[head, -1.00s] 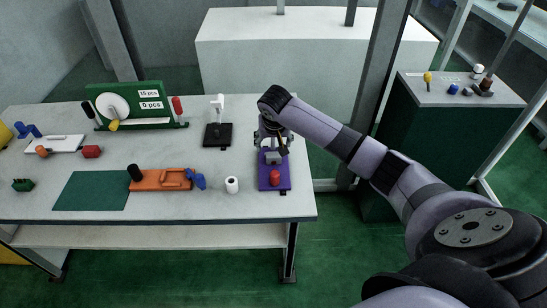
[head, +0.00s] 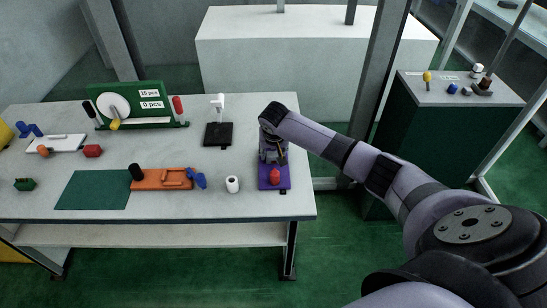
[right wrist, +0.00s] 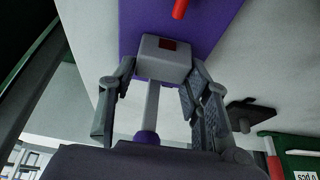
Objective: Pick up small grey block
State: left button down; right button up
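The small grey block (right wrist: 163,60), with a dark red square on its face, is in the right wrist view above a purple board (right wrist: 190,22). My right gripper (right wrist: 162,72) has one finger on each side of it, close to its sides. Whether the fingers press on it cannot be told. In the head view my right gripper (head: 272,156) is low over the back part of the purple board (head: 264,184) and largely hides the block. My left gripper is not in view.
A red knob (head: 275,176) stands on the front of the purple board. A white cylinder (head: 232,184) and an orange tray (head: 160,185) are to the left. A black stand (head: 218,134) is behind to the left. The table's right edge is close.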

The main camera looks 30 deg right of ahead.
aim_at(273, 153)
jog(key=c, duration=0.7)
jog(key=shift+o, duration=0.2)
jog(key=shift+r, duration=0.15)
notch_tip(273, 153, up, 20)
jog(key=b, duration=0.2)
